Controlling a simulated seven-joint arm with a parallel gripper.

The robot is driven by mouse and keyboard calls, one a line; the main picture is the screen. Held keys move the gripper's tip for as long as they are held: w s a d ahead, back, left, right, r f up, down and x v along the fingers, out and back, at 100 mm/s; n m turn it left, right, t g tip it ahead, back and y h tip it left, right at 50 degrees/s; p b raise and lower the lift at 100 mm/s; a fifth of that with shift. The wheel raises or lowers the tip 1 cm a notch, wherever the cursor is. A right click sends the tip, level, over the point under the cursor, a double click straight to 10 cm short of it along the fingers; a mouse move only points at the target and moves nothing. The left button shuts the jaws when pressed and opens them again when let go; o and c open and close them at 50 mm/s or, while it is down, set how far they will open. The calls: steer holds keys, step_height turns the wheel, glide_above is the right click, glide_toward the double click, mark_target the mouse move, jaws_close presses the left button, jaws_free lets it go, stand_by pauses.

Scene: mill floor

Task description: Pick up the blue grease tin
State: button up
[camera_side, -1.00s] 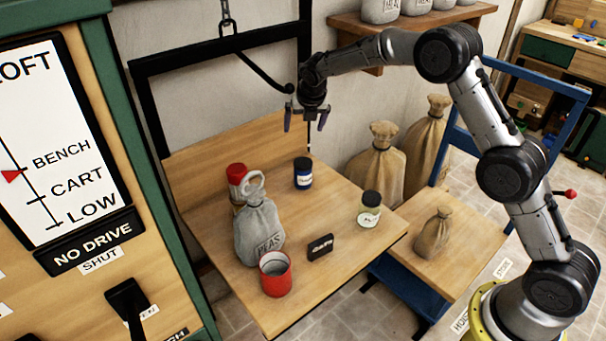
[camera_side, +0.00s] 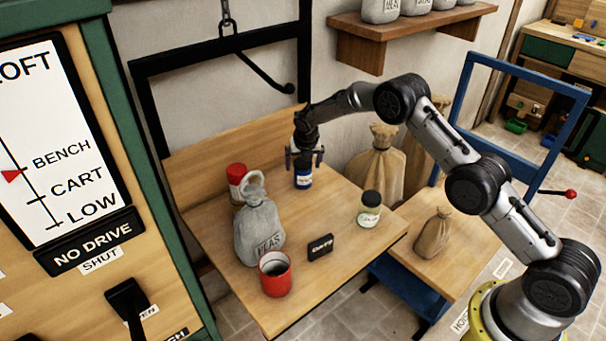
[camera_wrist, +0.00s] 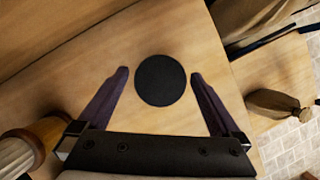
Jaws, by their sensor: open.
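The blue grease tin (camera_side: 303,181) stands upright on the wooden bench, near its back edge, with a pale label. My gripper (camera_side: 305,161) is directly above and around its top, pointing down, and hides the lid in the side view. In the wrist view the tin's round black lid (camera_wrist: 160,80) lies between the two fingers of my gripper (camera_wrist: 158,74). The fingers are open, with a gap on each side of the lid.
On the bench (camera_side: 345,245) stand a red-capped container (camera_side: 237,173), a grey sack (camera_side: 258,230), a red mug (camera_side: 275,274), a dark label block (camera_side: 320,247) and a dark-lidded jar (camera_side: 369,210). A small brown sack (camera_side: 433,235) sits on the lower cart at right.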

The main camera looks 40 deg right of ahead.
steer(key=shift+x, duration=2.4)
steer(key=shift+s, duration=0.1)
jaws_close()
